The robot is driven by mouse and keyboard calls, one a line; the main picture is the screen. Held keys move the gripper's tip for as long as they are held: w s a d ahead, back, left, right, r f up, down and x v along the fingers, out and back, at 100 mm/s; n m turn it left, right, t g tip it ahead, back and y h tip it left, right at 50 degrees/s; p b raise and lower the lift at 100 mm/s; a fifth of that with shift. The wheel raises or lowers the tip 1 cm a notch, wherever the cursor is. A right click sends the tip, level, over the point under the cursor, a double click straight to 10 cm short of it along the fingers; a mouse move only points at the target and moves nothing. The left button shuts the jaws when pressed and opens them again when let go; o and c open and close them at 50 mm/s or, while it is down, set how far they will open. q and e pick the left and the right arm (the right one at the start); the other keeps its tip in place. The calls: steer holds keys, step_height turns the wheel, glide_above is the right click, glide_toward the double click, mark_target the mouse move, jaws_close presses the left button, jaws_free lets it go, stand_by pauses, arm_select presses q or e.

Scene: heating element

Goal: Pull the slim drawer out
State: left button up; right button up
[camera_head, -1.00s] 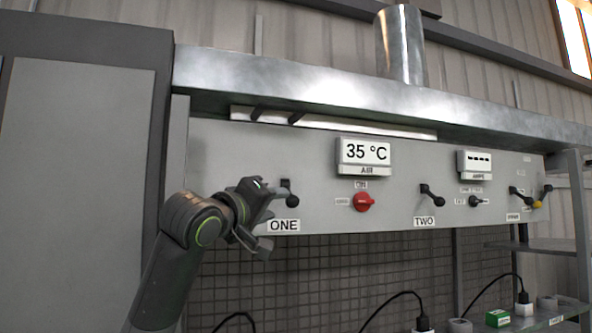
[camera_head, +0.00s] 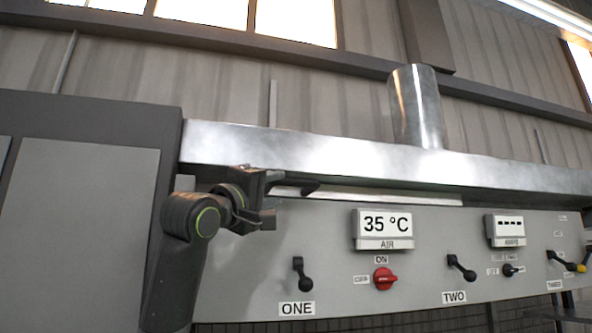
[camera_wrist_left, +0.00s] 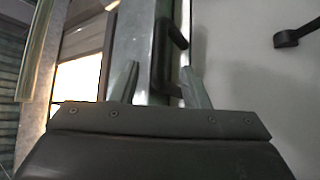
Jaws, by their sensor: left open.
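The slim drawer (camera_head: 400,196) is a long pale strip under the shiny metal ledge, above the grey control panel. In the wrist view its pale front edge (camera_wrist_left: 186,25) runs along the ledge, with a dark handle (camera_wrist_left: 173,35) on it. My left gripper (camera_head: 272,200) is open at the drawer's left end. In the wrist view the left gripper (camera_wrist_left: 160,85) has its fingers apart, and the dark handle appears between them. I cannot tell whether they touch it. The gripper partly hides the drawer's left end in the head view. My right gripper is not in view.
The metal ledge (camera_head: 345,160) juts out just above the drawer. Below are lever ONE (camera_head: 301,272), a red knob (camera_head: 384,278), lever TWO (camera_head: 462,268) and the 35 °C display (camera_head: 386,224). A grey cabinet (camera_head: 75,230) stands at the left.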

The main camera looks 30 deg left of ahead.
mark_target(291, 183)
arm_select(q)
steer(key=p+x, duration=0.4)
steer(key=x, duration=0.4)
steer(key=shift+s+r+p, duration=0.1)
steer(key=shift+r+p, duration=0.05)
steer(key=shift+p, duration=0.15)
steer(key=shift+w, duration=0.45)
steer(key=shift+c, duration=0.3)
jaws_close()
